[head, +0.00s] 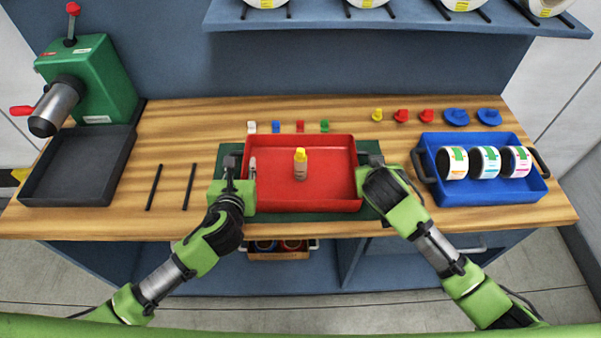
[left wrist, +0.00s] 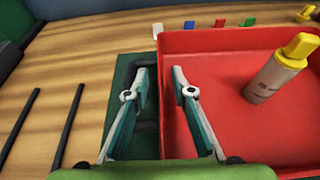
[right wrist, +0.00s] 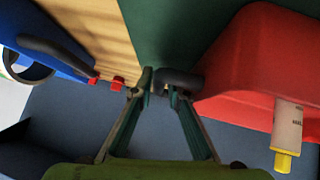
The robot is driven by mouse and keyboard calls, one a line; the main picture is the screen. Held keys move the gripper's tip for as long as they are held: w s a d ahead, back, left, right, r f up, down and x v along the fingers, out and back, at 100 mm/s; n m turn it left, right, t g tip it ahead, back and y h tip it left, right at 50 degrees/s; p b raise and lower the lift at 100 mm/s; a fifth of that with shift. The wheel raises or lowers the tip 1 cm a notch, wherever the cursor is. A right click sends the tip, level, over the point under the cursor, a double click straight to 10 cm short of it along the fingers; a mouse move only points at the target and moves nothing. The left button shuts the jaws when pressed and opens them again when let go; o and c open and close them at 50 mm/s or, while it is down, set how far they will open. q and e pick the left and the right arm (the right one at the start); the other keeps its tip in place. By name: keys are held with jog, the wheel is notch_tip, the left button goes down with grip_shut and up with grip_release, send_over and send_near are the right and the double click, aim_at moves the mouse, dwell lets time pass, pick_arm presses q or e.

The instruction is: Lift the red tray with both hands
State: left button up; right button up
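The red tray (head: 280,206) sits on a dark green mat (head: 231,149) on the wooden bench, with a yellow-capped bottle (head: 300,165) standing in it. My left gripper (head: 229,165) is at the tray's left side. In the left wrist view its fingers (left wrist: 160,80) are apart, one on the outer handle side, one over the tray's inside. My right gripper (head: 372,163) is at the tray's right side. In the right wrist view its fingers (right wrist: 160,80) stand slightly apart at the tray's dark handle (right wrist: 182,77); firm contact is not visible.
A blue tray (head: 491,199) with label rolls (head: 485,162) stands close to my right arm. At left are a black tray (head: 74,177), a green machine (head: 95,83) and two dark rods (head: 154,187). Small coloured pieces line the back; a shelf (head: 395,20) hangs above.

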pick_arm(q)
jog(key=shift+w+f, duration=0.1)
jog(key=shift+w, duration=0.2)
pick_arm(e)
jog(key=shift+w+f, duration=0.25)
pick_arm(q)
grip_shut()
pick_arm(e)
grip_shut()
jog(key=shift+r, duration=0.15)
